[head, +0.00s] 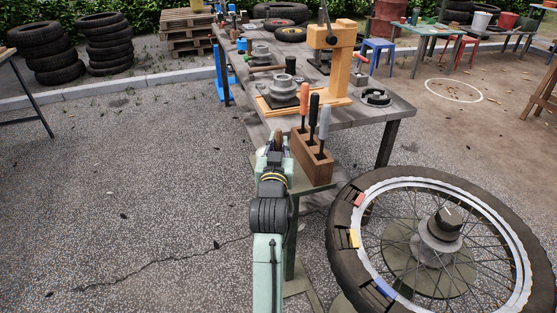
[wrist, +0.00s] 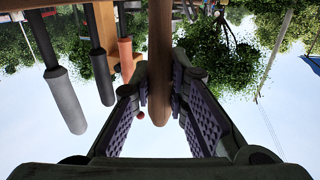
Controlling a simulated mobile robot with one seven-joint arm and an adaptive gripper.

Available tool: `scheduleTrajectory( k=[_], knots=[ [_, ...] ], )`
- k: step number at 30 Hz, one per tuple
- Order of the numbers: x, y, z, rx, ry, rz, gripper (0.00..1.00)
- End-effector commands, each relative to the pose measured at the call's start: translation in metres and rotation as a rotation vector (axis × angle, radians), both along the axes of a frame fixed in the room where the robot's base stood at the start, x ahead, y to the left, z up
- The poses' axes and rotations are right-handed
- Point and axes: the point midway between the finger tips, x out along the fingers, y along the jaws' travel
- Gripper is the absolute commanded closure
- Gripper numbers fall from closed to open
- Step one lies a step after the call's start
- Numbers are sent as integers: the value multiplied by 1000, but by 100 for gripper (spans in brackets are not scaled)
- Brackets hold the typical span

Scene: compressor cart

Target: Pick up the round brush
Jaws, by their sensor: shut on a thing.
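My gripper (head: 275,150) is at the near end of the workbench, just left of a wooden block. In the wrist view, which looks upside down, its two purple-padded fingers (wrist: 160,88) are closed on a brown wooden handle (wrist: 160,55). I take this to be the round brush's handle; its brown end (head: 278,139) also shows between the fingers in the head view. The brush's bristles are not clearly visible, so I cannot tell whether it is clear of its support.
The wooden block (head: 312,163) holds tools with orange, black and grey handles close to my gripper's right. A spoked wheel (head: 345,255) stands front right. The workbench (head: 350,122) carries a yellow press (head: 338,62) and metal parts. Open pavement lies left.

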Motion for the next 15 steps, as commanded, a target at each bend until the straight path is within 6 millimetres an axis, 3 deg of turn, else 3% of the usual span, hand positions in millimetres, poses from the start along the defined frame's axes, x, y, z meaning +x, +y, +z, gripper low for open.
scheduleTrajectory(
  k=[15],
  knots=[
    [0,0,6,1,-2,0,100]
  ],
)
